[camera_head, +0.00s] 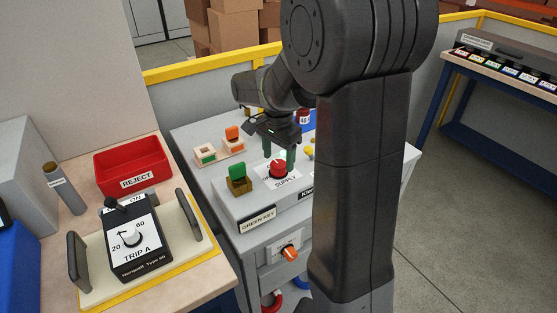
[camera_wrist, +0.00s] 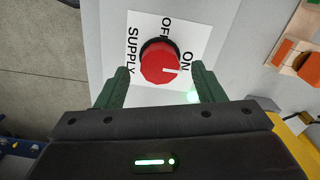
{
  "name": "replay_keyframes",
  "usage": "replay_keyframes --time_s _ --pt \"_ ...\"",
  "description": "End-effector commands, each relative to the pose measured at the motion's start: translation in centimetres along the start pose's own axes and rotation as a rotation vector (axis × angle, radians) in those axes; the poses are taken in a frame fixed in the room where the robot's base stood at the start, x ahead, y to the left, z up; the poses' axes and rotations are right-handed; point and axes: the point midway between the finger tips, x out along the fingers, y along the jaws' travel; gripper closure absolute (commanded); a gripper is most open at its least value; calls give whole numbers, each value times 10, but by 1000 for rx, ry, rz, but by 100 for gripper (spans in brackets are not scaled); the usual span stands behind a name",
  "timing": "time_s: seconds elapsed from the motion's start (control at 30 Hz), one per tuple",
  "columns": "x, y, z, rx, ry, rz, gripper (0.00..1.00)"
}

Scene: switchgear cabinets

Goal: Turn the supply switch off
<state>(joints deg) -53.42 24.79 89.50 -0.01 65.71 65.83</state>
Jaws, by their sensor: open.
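The supply switch is a red round knob (camera_head: 278,169) on a white plate marked SUPPLY, on the sloped grey console top. In the wrist view the knob (camera_wrist: 160,64) sits between OFF and ON labels. Its white pointer line lies on the ON side, pointing right in the picture. My gripper (camera_head: 278,154) is open above the console with its green fingers pointing down at the knob. In the wrist view the fingers (camera_wrist: 160,76) stand on either side of the knob, with a visible gap to each. Whether the fingertips are level with the knob I cannot tell.
A green key block (camera_head: 237,172) stands left of the knob, and orange pieces on trays (camera_head: 232,133) lie behind it. An orange rotary switch (camera_head: 290,253) is on the cabinet front. A TRIP A unit (camera_head: 137,240) and red REJECT bin (camera_head: 132,165) are at left.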

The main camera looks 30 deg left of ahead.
Motion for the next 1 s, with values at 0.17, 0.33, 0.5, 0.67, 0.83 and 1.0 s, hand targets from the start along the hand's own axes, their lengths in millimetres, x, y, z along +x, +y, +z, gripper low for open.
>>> replay_keyframes --time_s 0.17,0.33,0.5,0.67,0.83,1.0 --pt "15 0 0 0 -1 1 38" --pt "19 0 0 0 0 0 38" --pt "18 0 0 0 0 0 40" --pt "18 0 0 0 0 0 71" --pt "18 0 0 -1 0 0 82" --pt "18 0 0 -24 0 0 82"
